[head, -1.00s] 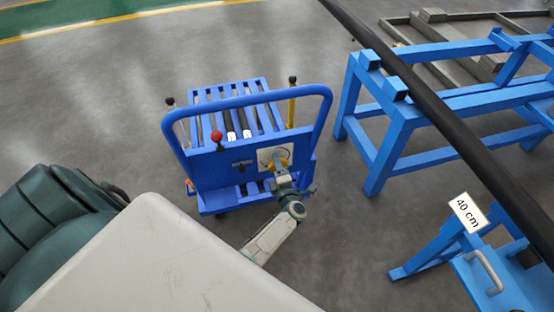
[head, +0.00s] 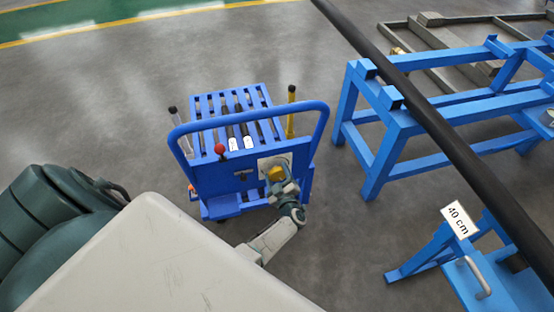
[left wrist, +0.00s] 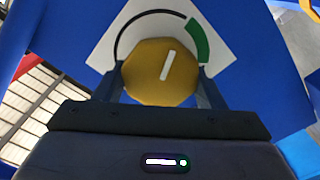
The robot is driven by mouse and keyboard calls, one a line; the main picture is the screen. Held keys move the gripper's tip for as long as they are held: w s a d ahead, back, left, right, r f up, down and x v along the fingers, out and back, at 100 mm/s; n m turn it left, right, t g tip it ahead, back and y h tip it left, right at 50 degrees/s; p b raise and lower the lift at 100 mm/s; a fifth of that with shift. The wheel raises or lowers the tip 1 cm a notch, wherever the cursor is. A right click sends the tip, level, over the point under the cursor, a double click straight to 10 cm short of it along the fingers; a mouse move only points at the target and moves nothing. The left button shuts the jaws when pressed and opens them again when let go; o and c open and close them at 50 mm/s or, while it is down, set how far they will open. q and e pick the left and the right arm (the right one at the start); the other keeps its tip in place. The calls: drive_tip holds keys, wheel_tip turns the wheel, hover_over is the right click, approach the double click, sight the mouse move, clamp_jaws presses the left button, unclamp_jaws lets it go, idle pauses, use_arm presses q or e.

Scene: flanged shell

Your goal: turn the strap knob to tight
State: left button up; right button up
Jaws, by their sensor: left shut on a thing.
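The strap knob (left wrist: 160,72) is a yellow knob with a white pointer line. It sits on a white dial plate (left wrist: 217,58) with a black arc and a green zone (left wrist: 199,42) on the right. The pointer points up and slightly right, short of the green zone. My left gripper (left wrist: 160,88) is shut on the knob, one finger at each side. In the head view, the knob (head: 276,174) and plate (head: 264,163) are on the near panel of the blue cart, partly hidden by my left gripper (head: 279,180). My right gripper is not in view.
The blue cart (head: 213,183) has a curved push handle, a red-ball lever (head: 220,149) and two upright posts. A "40 cm" sign (head: 460,219) is at lower right. Grey floor lies between.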

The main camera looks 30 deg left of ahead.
use_arm(q)
drive_tip(key=m, duration=0.2)
drive_tip(key=m+p, duration=0.1)
drive_tip(key=shift+w+d+r+m, duration=0.1)
drive_tip(key=shift+r+m, duration=0.05)
drive_tip(key=shift+m, duration=0.25)
drive_tip(key=m+p, duration=0.1)
drive_tip(key=m, duration=0.2)
drive_tip(key=shift+d+m+p, duration=0.1)
drive_tip(key=shift+m+p, duration=0.2)
drive_tip(key=shift+m, duration=0.9)
drive_tip(key=shift+f, duration=0.2)
drive_tip(key=o, duration=1)
drive_tip(key=v, duration=1)
drive_tip(key=shift+s+d, duration=0.2)
drive_tip(key=shift+d, duration=0.1)
